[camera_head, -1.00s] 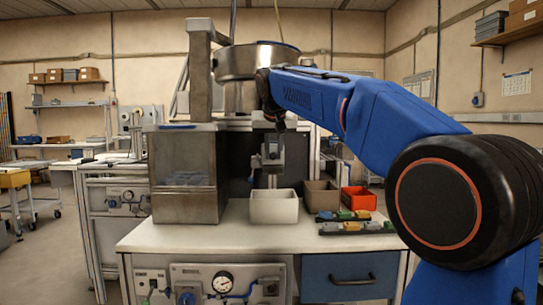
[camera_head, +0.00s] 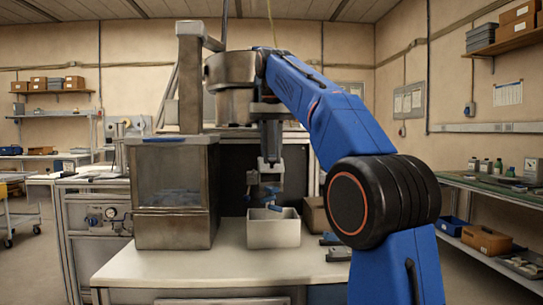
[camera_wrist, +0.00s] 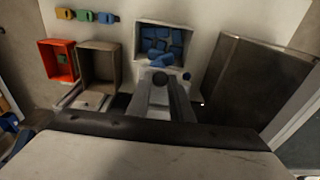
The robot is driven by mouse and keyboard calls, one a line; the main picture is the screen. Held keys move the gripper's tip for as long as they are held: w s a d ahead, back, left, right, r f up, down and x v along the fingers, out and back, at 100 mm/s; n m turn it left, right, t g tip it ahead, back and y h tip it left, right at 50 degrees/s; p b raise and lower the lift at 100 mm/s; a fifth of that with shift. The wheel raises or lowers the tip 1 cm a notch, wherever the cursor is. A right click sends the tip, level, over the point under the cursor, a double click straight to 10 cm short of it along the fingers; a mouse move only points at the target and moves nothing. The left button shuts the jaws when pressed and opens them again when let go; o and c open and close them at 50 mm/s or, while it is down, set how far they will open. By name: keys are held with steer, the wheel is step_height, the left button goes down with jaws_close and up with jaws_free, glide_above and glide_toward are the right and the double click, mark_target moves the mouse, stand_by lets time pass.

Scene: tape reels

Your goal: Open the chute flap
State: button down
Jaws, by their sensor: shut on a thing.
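My gripper (camera_head: 270,172) hangs at the end of my blue arm, in front of the dark panel and above the white bin (camera_head: 273,238). In the wrist view its grey fingers (camera_wrist: 162,92) are closed around a small dark round part, which looks like the knob of the chute flap. The flap itself is mostly hidden behind the gripper, so I cannot tell its exact angle. In the wrist view several blue pieces (camera_wrist: 163,44) lie in the bin.
A steel box with a clear window (camera_head: 172,195) stands left of the bin. A brown bin (camera_wrist: 98,65) and a red bin (camera_wrist: 57,62) stand beside the white one, with small coloured blocks (camera_wrist: 85,15) nearby. The bench top (camera_head: 180,265) is clear in front.

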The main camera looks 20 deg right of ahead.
steer(key=shift+f, duration=0.1)
stand_by(0.3)
steer(key=c, duration=1.6)
jaws_free()
